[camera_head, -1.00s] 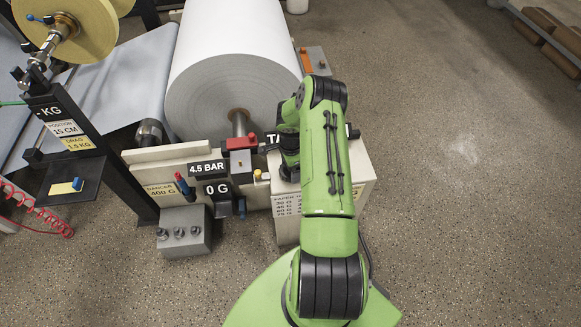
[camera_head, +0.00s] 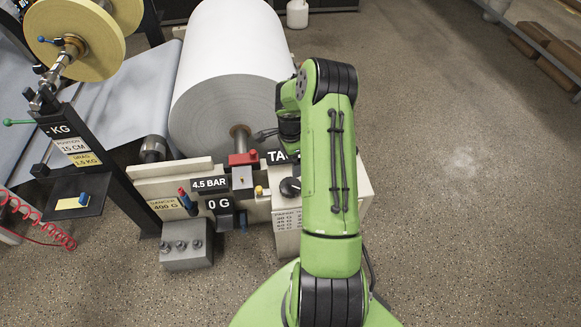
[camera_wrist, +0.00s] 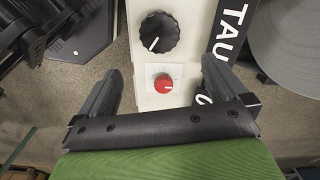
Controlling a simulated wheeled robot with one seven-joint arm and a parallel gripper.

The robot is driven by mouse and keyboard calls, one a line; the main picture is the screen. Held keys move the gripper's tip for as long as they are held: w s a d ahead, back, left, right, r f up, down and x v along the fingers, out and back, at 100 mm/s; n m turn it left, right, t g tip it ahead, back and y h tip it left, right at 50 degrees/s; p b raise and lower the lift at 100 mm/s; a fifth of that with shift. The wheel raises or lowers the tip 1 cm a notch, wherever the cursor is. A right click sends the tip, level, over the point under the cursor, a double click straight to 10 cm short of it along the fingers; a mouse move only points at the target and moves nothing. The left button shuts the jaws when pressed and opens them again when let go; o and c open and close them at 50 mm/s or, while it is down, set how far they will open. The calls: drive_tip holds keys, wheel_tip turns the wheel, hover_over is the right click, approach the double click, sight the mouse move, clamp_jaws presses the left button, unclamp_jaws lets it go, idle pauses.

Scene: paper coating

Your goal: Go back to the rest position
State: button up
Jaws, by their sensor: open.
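My gripper (camera_wrist: 160,90) shows in the wrist view with its two dark fingers spread wide apart and nothing between them. Beyond the fingers is a pale control panel (camera_wrist: 180,50) with a black knob (camera_wrist: 160,32) and a small red knob (camera_wrist: 163,84). In the head view my green arm reaches up over the control box (camera_head: 287,237). The black knob there (camera_head: 291,187) is uncovered, just left of the arm. The gripper's fingertips cannot be made out clearly in that view, beside the paper roll.
The large white paper roll (camera_head: 225,70) stands close to the left of my arm. The speckled floor (camera_head: 460,220) on the right is clear.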

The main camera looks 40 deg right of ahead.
drive_tip(key=shift+r, duration=0.6)
drive_tip(key=s+a+r+n+t+h+p, duration=0.15)
drive_tip(key=a+r+n, duration=0.45)
drive_tip(key=r, duration=0.6)
drive_tip(key=s+a+r+n+t+p, duration=0.15)
drive_tip(key=a+r+n, duration=0.25)
drive_tip(key=a+r, duration=0.55)
drive_tip(key=s+a+r+n+t+p, duration=0.1)
drive_tip(key=s+a+r+n+p, duration=0.1)
drive_tip(key=s+a+r+n, duration=0.3)
drive_tip(key=s+a+r+n+t+y+p, duration=0.1)
drive_tip(key=s+a+r+n, duration=0.4)
drive_tip(key=s, duration=0.7)
wheel_tip(320, 180, up, 4)
drive_tip(key=shift+s+a+r+n+t+p, duration=0.15)
drive_tip(key=shift+a+n+t+p, duration=0.2)
drive_tip(key=shift+n, duration=0.85)
